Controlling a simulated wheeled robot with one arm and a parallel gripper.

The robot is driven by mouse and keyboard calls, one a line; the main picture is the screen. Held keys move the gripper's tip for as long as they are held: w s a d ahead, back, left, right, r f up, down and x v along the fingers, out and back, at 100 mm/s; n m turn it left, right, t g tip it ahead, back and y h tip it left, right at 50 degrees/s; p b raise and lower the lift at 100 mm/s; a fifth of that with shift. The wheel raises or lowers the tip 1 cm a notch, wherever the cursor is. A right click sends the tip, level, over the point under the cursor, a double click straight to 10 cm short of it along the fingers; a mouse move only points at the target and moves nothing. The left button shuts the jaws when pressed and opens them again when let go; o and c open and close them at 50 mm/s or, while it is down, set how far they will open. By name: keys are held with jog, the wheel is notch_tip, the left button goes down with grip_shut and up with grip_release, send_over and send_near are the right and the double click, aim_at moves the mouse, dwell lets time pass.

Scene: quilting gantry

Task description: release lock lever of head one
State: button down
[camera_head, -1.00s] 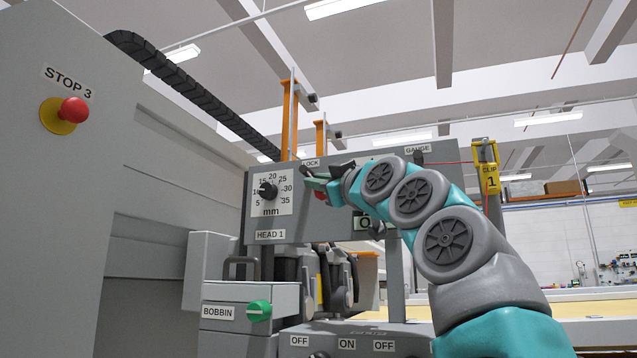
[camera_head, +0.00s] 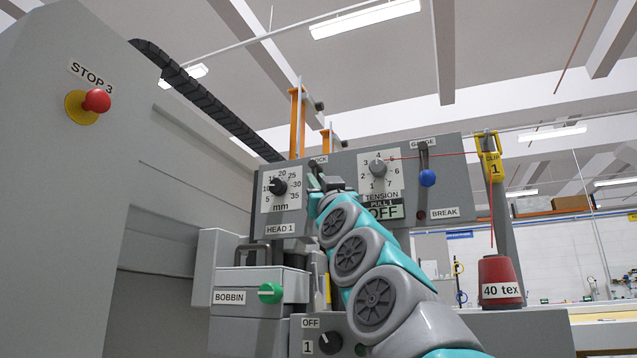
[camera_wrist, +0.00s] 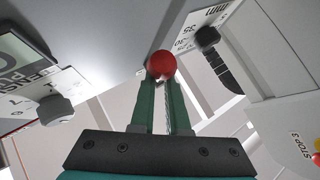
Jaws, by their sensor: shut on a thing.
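The grey head one panel (camera_head: 300,214) carries a HEAD 1 label and a LOCK label at its top edge. In the wrist view a round red knob (camera_wrist: 161,64) sits between the green fingertips of my gripper (camera_wrist: 161,76), which is shut on it. I take it for the lock lever's knob. In the head view my gripper (camera_head: 317,182) is against the panel just below the LOCK label, right of the mm dial (camera_head: 279,187). There the knob is hidden, and the lever's angle is hard to make out.
Right of my arm are the tension dial (camera_head: 377,168), a blue gauge knob (camera_head: 427,178) and a red thread running to the yellow clip (camera_head: 492,168). A red thread cone (camera_head: 500,282) stands lower right. A green bobbin knob (camera_head: 270,293) and the STOP 3 button (camera_head: 97,100) are left.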

jog(key=shift+w+a+m+t+h+p, duration=0.15)
jog(key=shift+m+t+h+p, duration=0.35)
jog(key=shift+m, duration=0.3)
jog(key=shift+a+m+t+h+p, duration=0.2)
jog(key=shift+m+t+h+p, duration=0.25)
jog(key=shift+m+h, duration=0.45)
jog(key=c, duration=0.9)
grip_release()
jog(key=shift+f, duration=0.15)
jog(key=shift+b+v, duration=1)
jog(key=shift+v, duration=2.9)
